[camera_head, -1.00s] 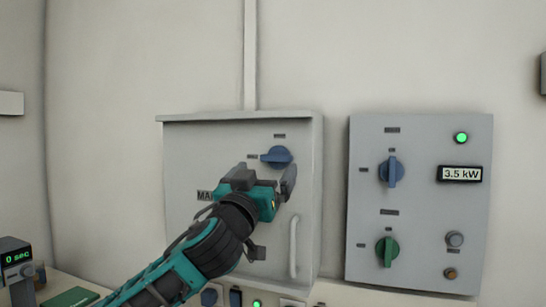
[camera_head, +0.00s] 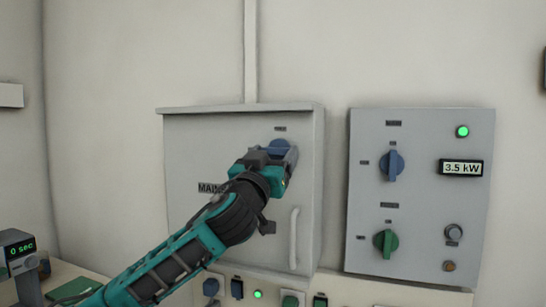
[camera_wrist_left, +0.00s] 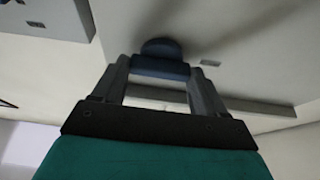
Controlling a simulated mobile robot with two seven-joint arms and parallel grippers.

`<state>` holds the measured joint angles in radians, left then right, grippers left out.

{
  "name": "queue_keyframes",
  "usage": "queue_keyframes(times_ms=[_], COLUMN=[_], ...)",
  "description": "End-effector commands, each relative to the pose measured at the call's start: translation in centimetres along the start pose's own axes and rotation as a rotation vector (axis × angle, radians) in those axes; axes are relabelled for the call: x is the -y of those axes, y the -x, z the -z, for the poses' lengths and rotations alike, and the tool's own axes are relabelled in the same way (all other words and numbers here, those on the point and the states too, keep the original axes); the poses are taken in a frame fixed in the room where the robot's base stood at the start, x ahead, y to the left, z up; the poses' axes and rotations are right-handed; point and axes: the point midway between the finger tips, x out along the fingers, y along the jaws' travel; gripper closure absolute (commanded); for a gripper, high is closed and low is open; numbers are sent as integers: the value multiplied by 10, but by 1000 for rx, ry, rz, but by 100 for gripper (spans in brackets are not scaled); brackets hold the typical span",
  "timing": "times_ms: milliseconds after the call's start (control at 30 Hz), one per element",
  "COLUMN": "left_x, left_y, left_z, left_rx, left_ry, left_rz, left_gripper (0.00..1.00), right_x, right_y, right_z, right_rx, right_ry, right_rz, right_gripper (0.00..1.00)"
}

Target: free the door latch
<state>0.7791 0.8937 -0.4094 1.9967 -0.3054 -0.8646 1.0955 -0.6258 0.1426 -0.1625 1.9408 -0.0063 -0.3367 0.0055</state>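The door latch appears to be the blue knob (camera_head: 279,146) high on the grey cabinet door (camera_head: 225,150), marked "MAIN". My left gripper (camera_head: 277,158) is at the knob and covers its lower part in the head view. In the left wrist view, the two fingers (camera_wrist_left: 161,75) stand wide apart on either side of the knob's blue bar (camera_wrist_left: 161,67). The bar nearly fills the gap; I cannot tell whether the fingers touch it. The door is closed. My right gripper is out of view.
A pale vertical handle (camera_head: 294,240) is at the door's lower right. A grey panel (camera_head: 420,210) to the right carries blue and green knobs and a "3.5 kW" display (camera_head: 461,168). Several small controls sit below the cabinet. A timer (camera_head: 18,252) stands at the left.

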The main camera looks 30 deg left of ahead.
Motion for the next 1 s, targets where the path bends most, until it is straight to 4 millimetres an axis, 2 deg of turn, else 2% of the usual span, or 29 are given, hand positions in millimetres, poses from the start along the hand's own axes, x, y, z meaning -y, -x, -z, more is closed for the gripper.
queue_keyframes(times_ms=[33, 300, 667, 1000], left_x=[0, 0, 1, 4], left_y=[0, 0, 0, -1], left_z=[0, 0, 0, 2], left_rx=[0, 0, 2, 3], left_ry=[0, 0, -64, -306], left_rz=[0, 1, -25, -124], left_gripper=[34, 58, 58, 58], right_x=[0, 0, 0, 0], right_y=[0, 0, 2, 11], right_z=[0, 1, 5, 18], right_rx=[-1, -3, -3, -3], right_ry=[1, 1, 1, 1], right_rz=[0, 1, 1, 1], right_gripper=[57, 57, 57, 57])
